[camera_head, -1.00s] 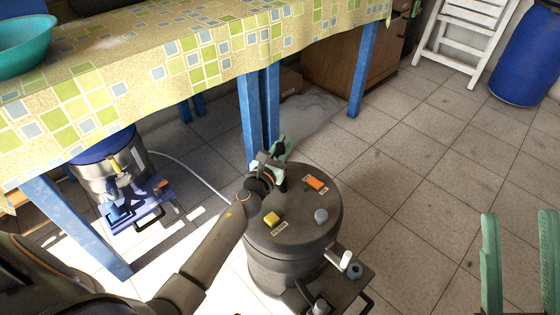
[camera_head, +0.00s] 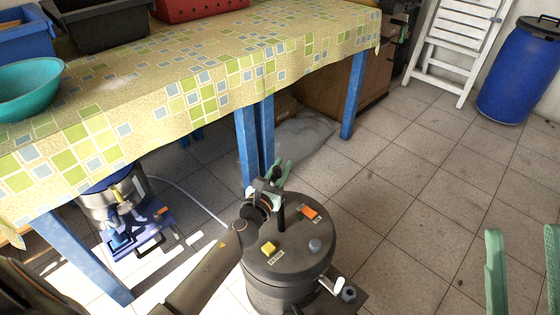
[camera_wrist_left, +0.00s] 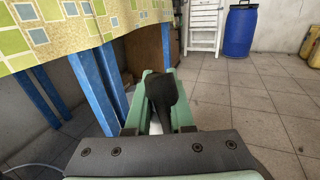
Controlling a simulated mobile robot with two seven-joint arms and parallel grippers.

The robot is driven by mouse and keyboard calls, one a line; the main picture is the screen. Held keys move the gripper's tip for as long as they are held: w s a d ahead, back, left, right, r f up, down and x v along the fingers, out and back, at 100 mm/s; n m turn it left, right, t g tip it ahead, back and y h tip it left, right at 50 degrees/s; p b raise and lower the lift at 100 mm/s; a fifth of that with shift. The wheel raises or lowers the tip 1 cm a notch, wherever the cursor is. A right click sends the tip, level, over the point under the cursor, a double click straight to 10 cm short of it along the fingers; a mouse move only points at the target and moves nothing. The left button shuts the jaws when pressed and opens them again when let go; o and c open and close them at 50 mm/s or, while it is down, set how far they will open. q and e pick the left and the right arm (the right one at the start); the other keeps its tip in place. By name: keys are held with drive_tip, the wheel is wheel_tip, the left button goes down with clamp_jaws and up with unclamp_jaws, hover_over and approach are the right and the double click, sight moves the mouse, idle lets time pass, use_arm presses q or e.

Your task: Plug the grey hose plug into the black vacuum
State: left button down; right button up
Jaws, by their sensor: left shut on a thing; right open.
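The black vacuum (camera_head: 290,262) stands upright on the floor. Its lid has an orange switch, a yellow button and a grey knob. My left gripper (camera_head: 277,172), with green fingers, is above the back left of the lid. It is shut on a dark grey piece that looks like the hose plug (camera_head: 282,212); it also shows between the fingers in the left wrist view (camera_wrist_left: 162,92). Whether the piece touches the lid cannot be told. My right gripper (camera_head: 523,268) is open and empty at the right edge, apart from the vacuum.
A table (camera_head: 180,75) with blue legs and a checked cloth stands behind and to the left. A second, metal-coloured machine (camera_head: 112,205) on a blue base is under it. A blue barrel (camera_head: 518,75) and white folding ladder (camera_head: 455,50) stand far right. Tiled floor is free to the right.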

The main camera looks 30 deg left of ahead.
use_arm(q)
drive_tip(key=r, duration=0.1)
drive_tip(key=s+d+r+p, duration=0.1)
drive_tip(key=s+r+p, duration=0.1)
drive_tip(key=shift+s+d+r, duration=0.1)
drive_tip(key=shift+s+d, duration=0.1)
drive_tip(key=shift+d, duration=0.1)
use_arm(e)
wheel_tip(320, 180, up, 4)
drive_tip(key=p, duration=0.1)
use_arm(q)
drive_tip(key=s+d+r+p, duration=0.1)
drive_tip(key=s+d+r, duration=0.2)
drive_tip(key=s, duration=0.3)
drive_tip(key=shift+s+d, duration=0.3)
drive_tip(key=shift+d, duration=0.45)
use_arm(e)
drive_tip(key=w+d+f+m+h, duration=0.1)
drive_tip(key=w+f+m+h, duration=0.3)
drive_tip(key=w+f+h, duration=0.1)
drive_tip(key=shift+d+f+m+h, duration=0.2)
drive_tip(key=shift+f+m+h, duration=0.1)
drive_tip(key=shift+f+h, duration=0.65)
use_arm(q)
drive_tip(key=shift+r, duration=0.1)
